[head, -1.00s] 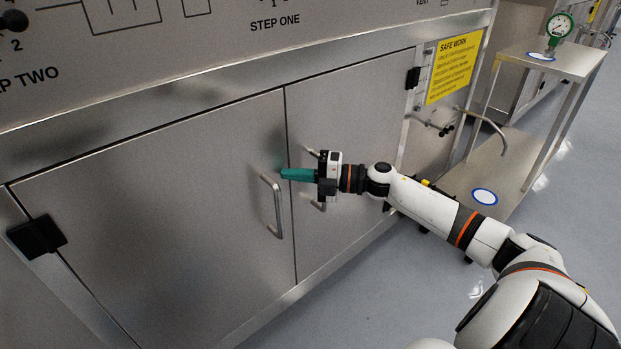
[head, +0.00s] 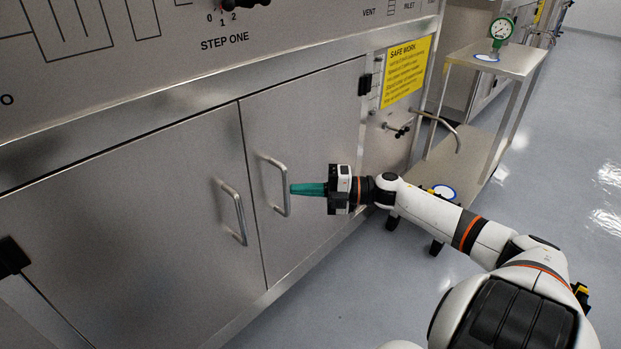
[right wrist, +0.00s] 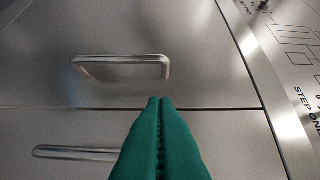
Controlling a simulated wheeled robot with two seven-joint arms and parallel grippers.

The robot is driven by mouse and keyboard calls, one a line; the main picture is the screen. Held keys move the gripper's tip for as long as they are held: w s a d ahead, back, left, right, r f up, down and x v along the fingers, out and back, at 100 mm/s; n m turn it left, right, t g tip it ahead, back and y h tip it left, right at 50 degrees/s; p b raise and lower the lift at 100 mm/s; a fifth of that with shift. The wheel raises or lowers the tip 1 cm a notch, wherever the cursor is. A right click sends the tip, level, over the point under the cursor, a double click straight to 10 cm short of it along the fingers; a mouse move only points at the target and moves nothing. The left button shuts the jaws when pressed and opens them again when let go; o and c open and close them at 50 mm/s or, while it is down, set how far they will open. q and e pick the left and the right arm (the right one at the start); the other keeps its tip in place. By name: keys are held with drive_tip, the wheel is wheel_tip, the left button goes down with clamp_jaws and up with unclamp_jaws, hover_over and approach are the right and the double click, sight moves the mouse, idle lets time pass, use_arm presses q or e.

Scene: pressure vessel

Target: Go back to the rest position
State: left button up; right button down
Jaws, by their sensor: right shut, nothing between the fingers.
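My right gripper (head: 294,189) has green fingers, pressed together and empty. In the head view it is in front of the right cabinet door, its tips over the right door handle (head: 275,187) in the picture; I cannot tell whether they touch it. In the right wrist view the green fingers (right wrist: 160,102) point at the steel doors, with one bar handle (right wrist: 122,60) beyond them and another (right wrist: 75,153) at the lower left, partly behind the fingers. My left gripper is not in view.
The cabinet has a closed left door (head: 130,220) with its own handle (head: 234,212). A yellow safety sign (head: 406,72) is on the right. A bent pipe (head: 445,128) sticks out below it. A steel trolley (head: 505,62) carries a gauge (head: 501,30). Floor at right is clear.

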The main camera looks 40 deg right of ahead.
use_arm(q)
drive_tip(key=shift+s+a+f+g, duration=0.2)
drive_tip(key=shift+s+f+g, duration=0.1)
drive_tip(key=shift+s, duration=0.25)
use_arm(e)
drive_tip(key=shift+s+d, duration=0.5)
drive_tip(key=shift+d, duration=0.05)
drive_tip(key=shift+a, duration=0.1)
